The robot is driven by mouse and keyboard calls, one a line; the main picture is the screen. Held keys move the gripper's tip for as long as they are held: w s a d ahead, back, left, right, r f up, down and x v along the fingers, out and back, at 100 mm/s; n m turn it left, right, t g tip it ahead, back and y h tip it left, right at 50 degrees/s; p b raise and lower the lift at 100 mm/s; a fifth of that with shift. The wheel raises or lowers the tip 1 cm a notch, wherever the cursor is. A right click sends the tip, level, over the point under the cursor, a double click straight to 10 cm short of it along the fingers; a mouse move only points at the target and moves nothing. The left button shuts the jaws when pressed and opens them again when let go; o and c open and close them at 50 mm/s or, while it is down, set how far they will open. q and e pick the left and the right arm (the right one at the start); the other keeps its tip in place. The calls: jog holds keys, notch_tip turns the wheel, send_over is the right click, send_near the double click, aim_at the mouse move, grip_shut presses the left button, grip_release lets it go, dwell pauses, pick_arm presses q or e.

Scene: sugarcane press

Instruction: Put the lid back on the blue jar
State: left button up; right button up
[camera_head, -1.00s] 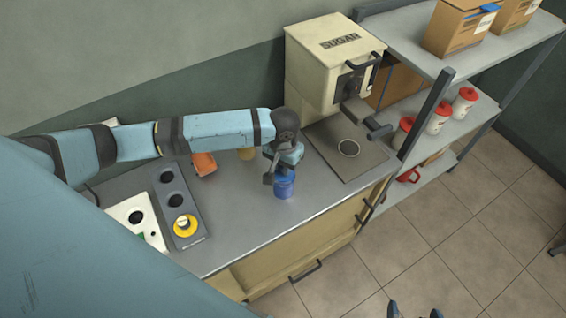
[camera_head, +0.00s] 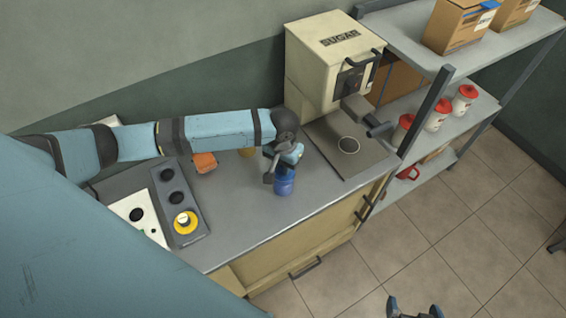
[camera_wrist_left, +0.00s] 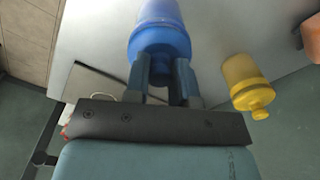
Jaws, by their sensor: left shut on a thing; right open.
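The blue jar (camera_head: 285,186) stands on the grey counter near its front edge. In the left wrist view the jar (camera_wrist_left: 158,12) shows with the blue lid (camera_wrist_left: 160,42) at its mouth. My left gripper (camera_head: 272,172) is over the jar, and its fingers (camera_wrist_left: 163,68) are shut on the lid's knob. The lid looks in line with the jar; whether it is fully seated I cannot tell. My right gripper (camera_head: 414,310) is open and empty over the floor at the bottom edge of the head view.
A yellow jar (camera_wrist_left: 243,82) with its lid on stands close by. A sugar machine (camera_head: 330,62) stands behind at the right. An orange object (camera_head: 204,162) and a dark tray (camera_head: 179,205) with a yellow round piece lie to the left. The counter's front is clear.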

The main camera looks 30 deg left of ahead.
pick_arm(q)
jog(key=shift+p, duration=0.4)
jog(key=shift+p, duration=0.35)
dwell(0.6)
jog(key=shift+p, duration=0.35)
jog(key=shift+f+p, duration=0.15)
jog(key=shift+p, duration=0.9)
dwell(1.5)
jog(key=o, duration=1.5)
jog(key=shift+c, duration=0.2)
